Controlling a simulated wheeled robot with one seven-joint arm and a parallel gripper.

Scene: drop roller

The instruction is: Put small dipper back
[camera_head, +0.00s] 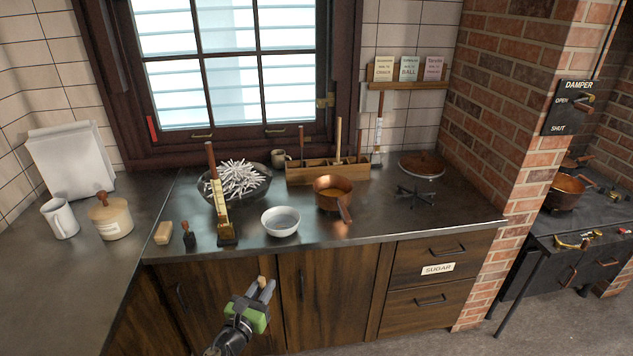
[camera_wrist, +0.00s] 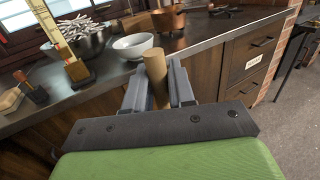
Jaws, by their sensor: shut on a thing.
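My gripper (camera_head: 264,290) is in front of the wooden cabinet doors, below the counter's front edge. It is shut on a tan wooden handle (camera_wrist: 155,66), which also shows in the head view (camera_head: 261,281). Only the handle's end shows between the fingers; whether this is the small dipper I cannot tell, as its other end is hidden. A wooden rack (camera_head: 308,174) stands at the back of the counter under the window, with several upright handles in it.
On the counter (camera_head: 385,217) are a white bowl (camera_head: 281,222), a copper pan (camera_head: 331,193), a bowl of white sticks (camera_head: 240,180), a thermometer stand (camera_head: 222,210) and a round-topped stand (camera_head: 421,165). A brick pillar (camera_head: 520,110) rises at right. The floor before the cabinets is clear.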

